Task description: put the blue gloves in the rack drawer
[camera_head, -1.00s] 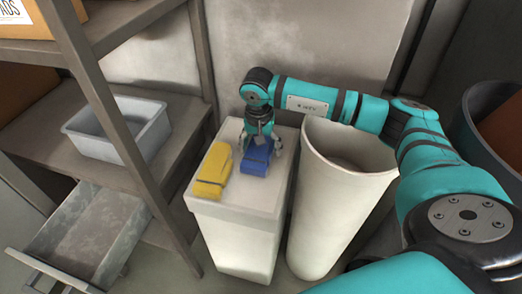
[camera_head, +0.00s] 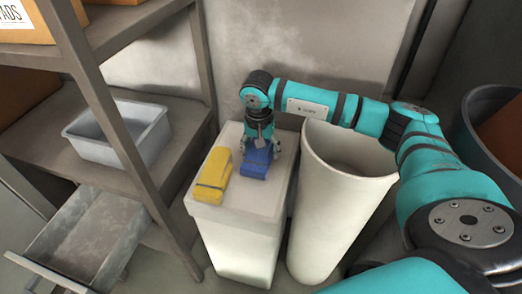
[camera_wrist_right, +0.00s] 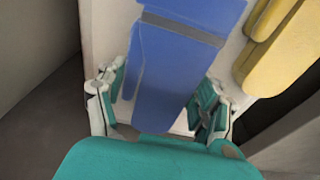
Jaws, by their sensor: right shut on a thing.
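The blue gloves (camera_head: 255,162) lie folded in a bundle on top of a white bin (camera_head: 262,200). My right gripper (camera_head: 258,146) reaches down over them from above and is shut on them. In the right wrist view the blue gloves (camera_wrist_right: 180,60) pass between the two fingers of my right gripper (camera_wrist_right: 160,105), with a grey band across them. The rack drawer (camera_head: 90,235) is pulled out at the lower left, open at the top, and looks empty. My left gripper is not in view.
Yellow gloves (camera_head: 213,175) lie on the bin to the left of the blue ones. A tall white round bin (camera_head: 340,200) stands to the right. A grey tray (camera_head: 118,130) sits on the rack shelf. A rack post (camera_head: 125,140) stands between bin and drawer.

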